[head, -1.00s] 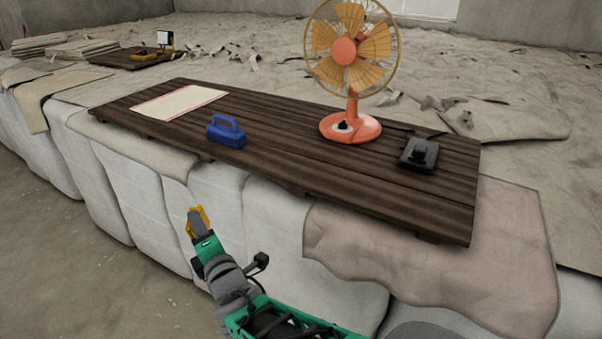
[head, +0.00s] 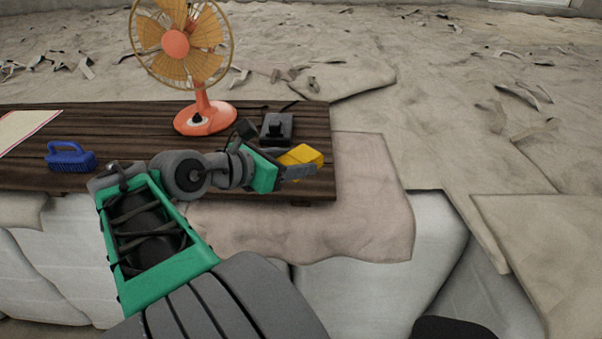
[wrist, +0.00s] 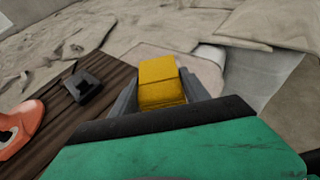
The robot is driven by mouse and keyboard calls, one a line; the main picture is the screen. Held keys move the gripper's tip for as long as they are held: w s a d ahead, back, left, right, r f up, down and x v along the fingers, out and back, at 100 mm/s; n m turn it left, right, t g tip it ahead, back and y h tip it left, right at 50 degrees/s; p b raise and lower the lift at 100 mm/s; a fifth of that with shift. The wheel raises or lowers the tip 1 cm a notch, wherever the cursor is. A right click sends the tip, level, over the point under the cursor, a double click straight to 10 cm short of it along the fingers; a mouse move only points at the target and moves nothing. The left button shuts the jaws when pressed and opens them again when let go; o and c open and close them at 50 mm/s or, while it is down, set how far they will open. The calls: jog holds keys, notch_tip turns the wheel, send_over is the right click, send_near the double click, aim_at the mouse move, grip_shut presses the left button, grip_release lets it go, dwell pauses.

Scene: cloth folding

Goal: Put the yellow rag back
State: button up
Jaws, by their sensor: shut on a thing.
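The yellow rag (head: 302,155) is a folded yellow block at the right end of the dark wooden board (head: 322,118). My gripper (head: 300,168) is shut on it. In the wrist view the rag (wrist: 160,82) sits between the two grey fingers of my gripper (wrist: 162,95), with its far part sticking out beyond them. In the head view the rag appears over the board's right end. I cannot tell exactly how high above the board it is.
An orange fan (head: 205,118), a black device (head: 277,128), a blue brush (head: 70,157) and a pale red-edged cloth (head: 25,128) are on the board. A beige cloth (head: 365,200) hangs at its right over white bales (head: 435,235).

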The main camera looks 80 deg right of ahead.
jog(key=shift+s+d+f, duration=0.1)
jog(key=shift+s+d, duration=0.1)
jog(key=shift+d, duration=0.1)
jog(key=w+d+f, duration=0.1)
jog(key=d+f, duration=0.2)
jog(key=d, duration=0.1)
jog(key=w+d+f+p, duration=0.1)
jog(key=d+f, duration=0.2)
jog(key=d, duration=0.1)
jog(key=w+d+f+p, duration=0.1)
jog(key=d+f, duration=0.2)
jog(key=d, duration=0.1)
jog(key=shift+d+f, duration=0.4)
notch_tip(320, 180, down, 3)
jog(key=shift+w+p, duration=0.1)
jog(key=shift+p, duration=0.25)
jog(key=o, duration=1.5)
